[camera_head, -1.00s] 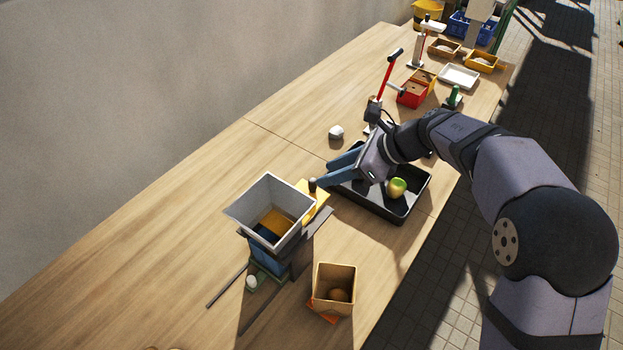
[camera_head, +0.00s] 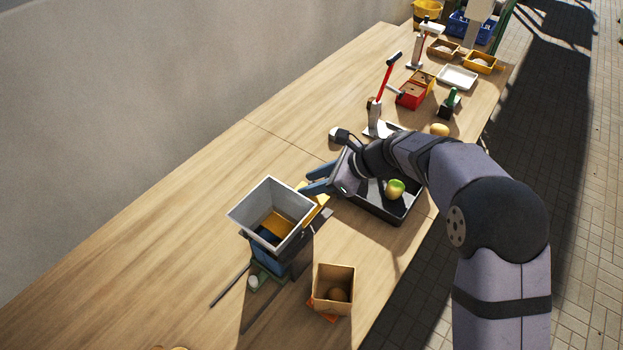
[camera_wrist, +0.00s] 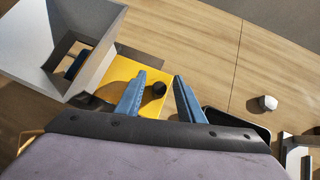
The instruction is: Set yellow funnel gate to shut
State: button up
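The funnel (camera_head: 245,206) is a grey square hopper on a stand at the table's near part. Its yellow gate (camera_head: 316,212) sticks out on the side toward my gripper, and yellow also shows inside the hopper. In the wrist view the yellow gate plate (camera_wrist: 121,70) lies beside the grey funnel (camera_wrist: 28,45), with a dark round knob (camera_wrist: 159,89) on it. My gripper (camera_head: 308,181) is open, its blue fingers pointing at the gate. In the wrist view the gripper (camera_wrist: 160,84) has one finger on each side of the knob, with gaps visible; finger height relative to the knob is unclear.
A black tray (camera_head: 407,209) with a green-yellow apple (camera_head: 394,189) lies under my wrist. A small open box (camera_head: 333,269) stands right of the funnel. A white lump (camera_wrist: 267,103) lies behind the tray. The table left of the funnel is clear.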

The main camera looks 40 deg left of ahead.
jog(key=shift+a+f, duration=0.15)
grip_shut()
jog(key=shift+s+b, duration=1.1)
jog(key=shift+s, duration=1.1)
grip_release()
jog(key=shift+s, duration=0.1)
